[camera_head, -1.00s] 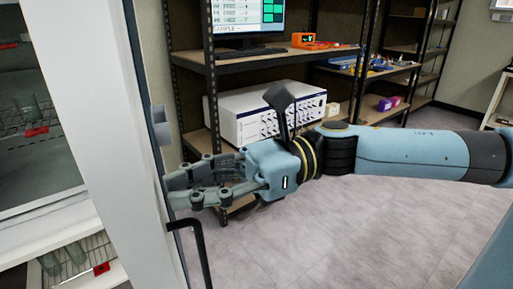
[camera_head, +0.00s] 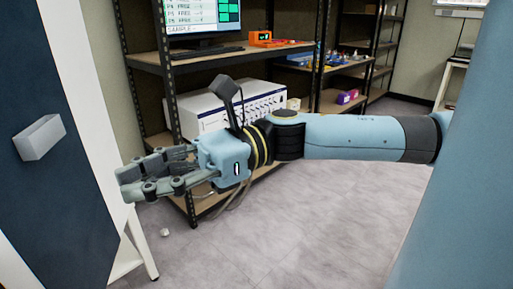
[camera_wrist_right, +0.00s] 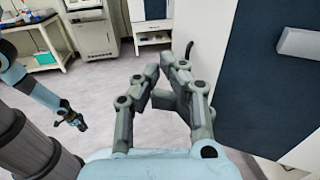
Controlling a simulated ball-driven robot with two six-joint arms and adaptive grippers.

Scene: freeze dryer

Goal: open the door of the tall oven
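A dark blue door panel (camera_head: 40,190) fills the left edge of the head view, with a pale grey block handle (camera_head: 39,137) on it. The panel (camera_wrist_right: 260,85) and handle (camera_wrist_right: 298,44) also show at the right of the right wrist view. I take this as the tall oven's door; its full outline is cut off. My right gripper (camera_head: 128,184) is right of the panel, apart from the handle. In the wrist view its fingers (camera_wrist_right: 164,72) are partly open with nothing between them. My left gripper (camera_wrist_right: 77,122) is small and low at the left of the wrist view, its fingers unclear.
Shelving with a monitor (camera_head: 204,15) and a white instrument (camera_head: 205,112) stands behind my right arm. A white stand leg (camera_head: 143,245) is beside the panel. Grey floor (camera_head: 300,230) is open below the arm. White cabinets (camera_wrist_right: 150,14) stand far off in the wrist view.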

